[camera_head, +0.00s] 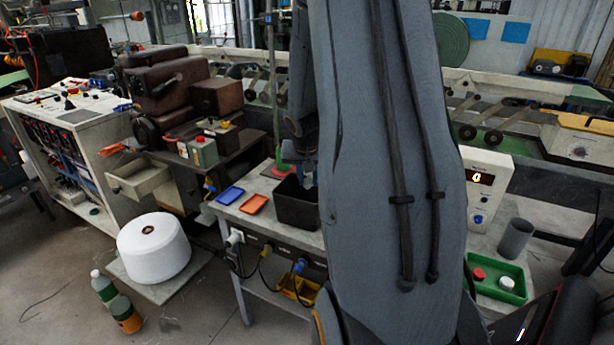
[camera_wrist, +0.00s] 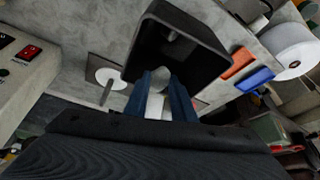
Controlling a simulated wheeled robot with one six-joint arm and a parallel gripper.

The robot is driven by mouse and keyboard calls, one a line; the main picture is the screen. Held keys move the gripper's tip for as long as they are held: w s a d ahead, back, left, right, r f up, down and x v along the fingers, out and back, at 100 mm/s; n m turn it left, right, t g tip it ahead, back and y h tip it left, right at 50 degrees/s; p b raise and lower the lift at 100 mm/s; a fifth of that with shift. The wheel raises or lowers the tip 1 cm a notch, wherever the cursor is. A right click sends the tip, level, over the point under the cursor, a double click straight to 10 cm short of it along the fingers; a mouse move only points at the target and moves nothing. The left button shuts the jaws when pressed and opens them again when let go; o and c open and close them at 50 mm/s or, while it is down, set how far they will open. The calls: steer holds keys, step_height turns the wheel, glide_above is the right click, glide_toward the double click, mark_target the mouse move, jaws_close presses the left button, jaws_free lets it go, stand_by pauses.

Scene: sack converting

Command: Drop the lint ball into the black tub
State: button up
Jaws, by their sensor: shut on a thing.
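The black tub (camera_head: 291,212) stands on the grey bench in the head view, partly behind my arm. In the wrist view the tub (camera_wrist: 208,32) opens just beyond my fingertips, with a small pale shape inside that I cannot make out. My gripper (camera_wrist: 161,85) has two blue fingers shut on a small pale grey lump, which looks like the lint ball (camera_wrist: 160,76). The lump overlaps the tub's edge in the wrist view; its exact height above the tub is unclear. In the head view my gripper (camera_head: 306,170) shows above the tub, with the lint ball not discernible.
A blue tray (camera_head: 230,195) and an orange tray (camera_head: 255,204) lie left of the tub. A display box (camera_head: 484,200), a grey cup (camera_head: 516,239) and a green tray (camera_head: 512,295) are to the right. A white disc with a rod (camera_wrist: 110,77) is beside the tub.

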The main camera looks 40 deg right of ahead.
steer(key=o, duration=1.1)
steer(key=v, duration=0.7)
steer(key=shift+s+a+r, duration=0.1)
steer(key=shift+s+r, duration=0.05)
steer(key=shift+r, duration=0.2)
steer(key=s+a+f+n+y, duration=0.1)
steer(key=s+a+n, duration=0.2)
steer(key=a, duration=0.7)
steer(key=s+a+f+n+g+y, duration=0.1)
steer(key=s+a+n, duration=0.2)
steer(key=a, duration=0.7)
steer(key=s+a+f+n+g+y, duration=0.1)
steer(key=s+a+f+n, duration=0.1)
steer(key=s+a, duration=0.5)
steer(key=shift+a+n, duration=0.5)
steer(key=shift+a, duration=0.95)
